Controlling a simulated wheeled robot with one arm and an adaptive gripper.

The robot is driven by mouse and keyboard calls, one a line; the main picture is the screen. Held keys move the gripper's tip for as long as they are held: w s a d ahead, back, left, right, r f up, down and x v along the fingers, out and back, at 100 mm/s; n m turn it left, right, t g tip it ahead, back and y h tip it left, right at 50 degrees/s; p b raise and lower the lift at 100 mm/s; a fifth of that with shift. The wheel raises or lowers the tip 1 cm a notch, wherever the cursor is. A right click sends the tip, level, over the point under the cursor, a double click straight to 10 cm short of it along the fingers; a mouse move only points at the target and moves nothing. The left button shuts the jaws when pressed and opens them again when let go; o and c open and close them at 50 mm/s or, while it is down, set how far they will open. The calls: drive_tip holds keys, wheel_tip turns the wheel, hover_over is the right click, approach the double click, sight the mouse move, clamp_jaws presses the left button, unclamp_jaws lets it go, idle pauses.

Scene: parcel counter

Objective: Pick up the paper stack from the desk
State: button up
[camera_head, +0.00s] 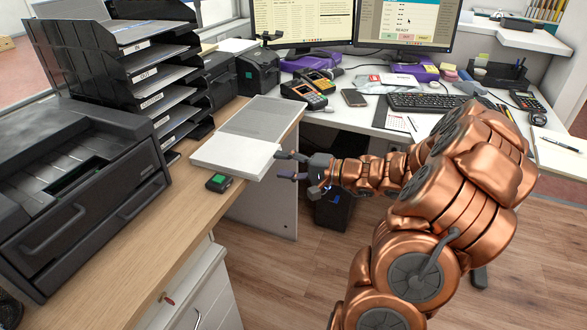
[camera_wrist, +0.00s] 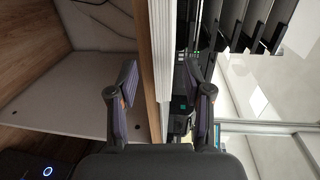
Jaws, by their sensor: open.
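The white paper stack (camera_head: 232,157) lies flat on the wooden desk (camera_head: 196,213), its right end at the desk edge and seemingly jutting slightly past it. In the wrist view the stack (camera_wrist: 165,45) shows edge-on as a pale layered band beside the brown desk edge. My gripper (camera_head: 281,165) is open and empty, just off the stack's right end. In the wrist view my gripper (camera_wrist: 163,105) has one finger on each side of the line of the stack and desk edge. Whether a finger touches the stack cannot be told.
A small black device with a green top (camera_head: 218,183) sits close in front of the stack. A grey flat panel (camera_head: 262,118) lies behind it. A black tray tower (camera_head: 150,75) and a printer (camera_head: 85,185) stand left. Open floor (camera_head: 300,270) lies right of the desk.

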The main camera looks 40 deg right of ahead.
sight(271, 161)
drive_tip(key=shift+r+b+x, duration=0.1)
drive_tip(key=shift+b+x, duration=0.2)
drive_tip(key=shift+x, duration=0.75)
drive_tip(key=shift+r+b+x, duration=0.15)
drive_tip(key=shift+b+x, duration=0.15)
drive_tip(key=shift+x, duration=0.7)
drive_tip(key=shift+c, duration=0.2)
clamp_jaws()
